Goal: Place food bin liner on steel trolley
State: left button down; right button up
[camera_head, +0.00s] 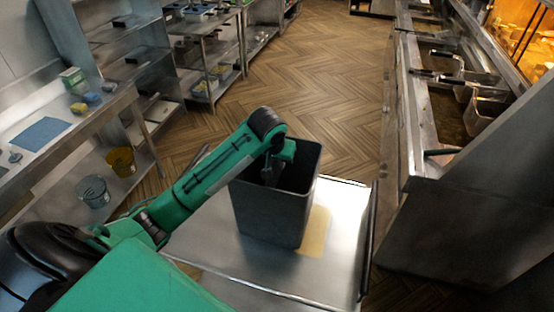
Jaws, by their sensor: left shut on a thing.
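The food bin liner (268,215) is a tall dark grey rectangular bin with an open top. It is upright over the top of the steel trolley (215,240), towards its back right. I cannot tell whether its base touches the trolley. My left gripper (270,175) reaches down at the bin's open mouth and is shut on the bin liner. The fingertips are partly hidden by the arm and the bin's rim. My right gripper is not in view.
A flat yellowish patch (316,232) shows on the trolley beside the bin. A trolley rail (370,235) runs along the right edge. A steel counter (60,135) with a blue cloth stands left; fryers with baskets (485,110) stand right. Wooden floor beyond is clear.

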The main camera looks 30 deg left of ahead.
pick_arm(q)
jog(key=c, duration=1.3)
grip_release()
jog(key=shift+c, duration=0.2)
jog(key=shift+s+d+r, duration=0.1)
jog(key=shift+s+r, duration=0.05)
jog(key=shift+r, duration=0.35)
jog(key=b+v, duration=0.2)
jog(key=v, duration=0.3)
jog(key=shift+r, duration=0.1)
jog(key=v, duration=0.4)
jog(key=shift+s+r+p, duration=0.1)
jog(key=shift+r+p, duration=0.3)
jog(key=shift+s+r, duration=0.35)
jog(key=shift+r, duration=0.15)
jog(key=shift+d, duration=0.1)
